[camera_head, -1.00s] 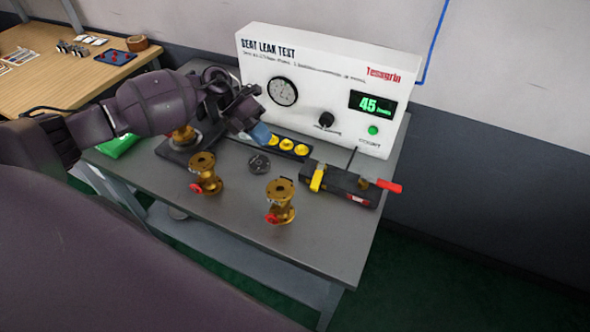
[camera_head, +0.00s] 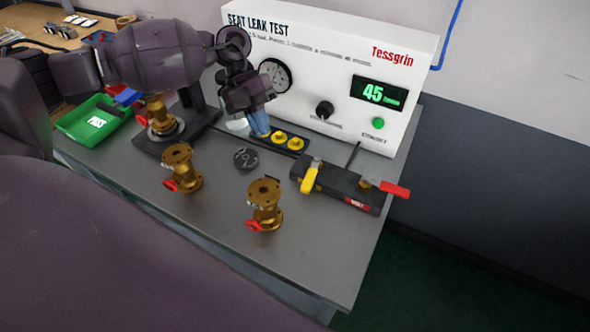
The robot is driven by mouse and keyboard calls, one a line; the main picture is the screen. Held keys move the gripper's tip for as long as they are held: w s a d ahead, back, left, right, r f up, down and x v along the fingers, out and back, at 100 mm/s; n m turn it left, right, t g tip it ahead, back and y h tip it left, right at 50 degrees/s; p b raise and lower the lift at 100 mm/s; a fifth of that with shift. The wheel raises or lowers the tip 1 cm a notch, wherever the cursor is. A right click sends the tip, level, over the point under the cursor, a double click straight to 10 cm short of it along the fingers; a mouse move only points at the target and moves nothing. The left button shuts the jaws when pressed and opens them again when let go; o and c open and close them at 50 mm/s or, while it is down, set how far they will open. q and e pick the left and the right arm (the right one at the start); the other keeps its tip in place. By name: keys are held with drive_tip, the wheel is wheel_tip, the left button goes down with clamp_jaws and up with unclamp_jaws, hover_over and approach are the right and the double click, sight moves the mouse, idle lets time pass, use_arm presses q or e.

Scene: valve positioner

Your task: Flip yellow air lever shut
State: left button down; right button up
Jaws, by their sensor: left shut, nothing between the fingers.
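The yellow air lever (camera_head: 311,177) sits at the left end of a dark fixture block (camera_head: 338,187) on the grey bench. It points across the block toward the bench front. A red lever (camera_head: 388,188) sticks out to the right at the block's other end. My left gripper (camera_head: 260,126) has its blue fingertips shut and empty. In the picture it is up and left of the yellow lever, in front of the tester and over the left end of a black strip with yellow caps (camera_head: 279,137). It is apart from the lever. My right gripper is not in view.
The white seat leak test box (camera_head: 330,50) stands behind, its display showing 45. Two brass valves (camera_head: 182,167) (camera_head: 265,204) with red handles stand in front. A dark round part (camera_head: 246,158) lies between. A green tray (camera_head: 75,128) is at left. The bench's front right is clear.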

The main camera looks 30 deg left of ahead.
sight(312, 173)
use_arm(q)
drive_tip(key=x, duration=1)
drive_tip(key=shift+w, duration=0.1)
drive_tip(key=d, duration=0.3)
drive_tip(key=shift+w, duration=0.3)
drive_tip(key=shift+w+d, duration=0.1)
drive_tip(key=shift+d, duration=0.35)
